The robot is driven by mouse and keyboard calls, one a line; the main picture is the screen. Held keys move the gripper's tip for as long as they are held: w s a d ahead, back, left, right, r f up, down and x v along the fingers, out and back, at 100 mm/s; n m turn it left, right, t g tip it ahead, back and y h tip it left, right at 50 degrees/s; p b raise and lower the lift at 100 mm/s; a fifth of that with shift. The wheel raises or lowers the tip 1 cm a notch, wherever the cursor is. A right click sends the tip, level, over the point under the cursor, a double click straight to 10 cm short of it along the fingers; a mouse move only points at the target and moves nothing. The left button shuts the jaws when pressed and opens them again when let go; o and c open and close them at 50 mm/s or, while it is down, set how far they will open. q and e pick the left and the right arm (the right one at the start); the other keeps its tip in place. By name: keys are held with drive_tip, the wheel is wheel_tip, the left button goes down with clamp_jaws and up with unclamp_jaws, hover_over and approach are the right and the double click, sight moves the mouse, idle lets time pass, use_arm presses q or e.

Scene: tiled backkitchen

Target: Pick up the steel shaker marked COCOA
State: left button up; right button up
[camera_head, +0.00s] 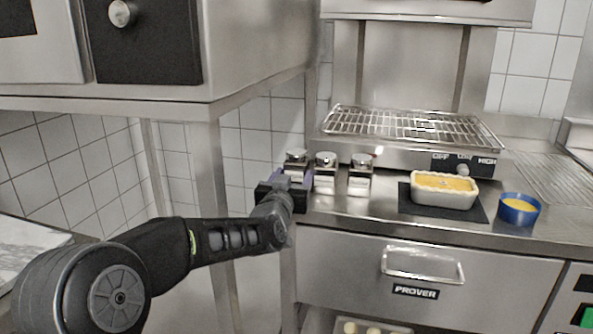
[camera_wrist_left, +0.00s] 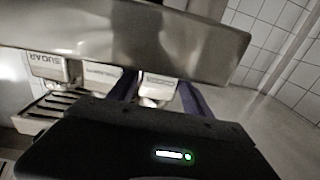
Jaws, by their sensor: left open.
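Three steel shakers stand in a row on the counter's left part in the head view: a left one (camera_head: 296,160), a middle one (camera_head: 326,172) and a right one (camera_head: 360,175). My left gripper (camera_head: 294,179) is open at the left shaker, with its purple fingers on either side of it. In the left wrist view, that shaker (camera_wrist_left: 158,88) shows between the fingers (camera_wrist_left: 157,96); its label is blurred but looks like COCOA. Another shaker there is marked SUGAR (camera_wrist_left: 48,66). Contact between fingers and shaker cannot be told. My right gripper is out of view.
A wire rack (camera_head: 410,126) on a heater stands behind the shakers. To their right are a loaf dish (camera_head: 443,198) on a dark mat (camera_head: 412,208) and a blue bowl (camera_head: 518,217). A steel cabinet (camera_head: 250,50) overhangs at upper left.

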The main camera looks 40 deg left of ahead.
use_arm(q)
drive_tip(key=shift+c, duration=0.4)
drive_tip(key=c, duration=1.1)
wheel_tip(320, 180, up, 10)
drive_tip(key=p, duration=0.3)
idle(0.6)
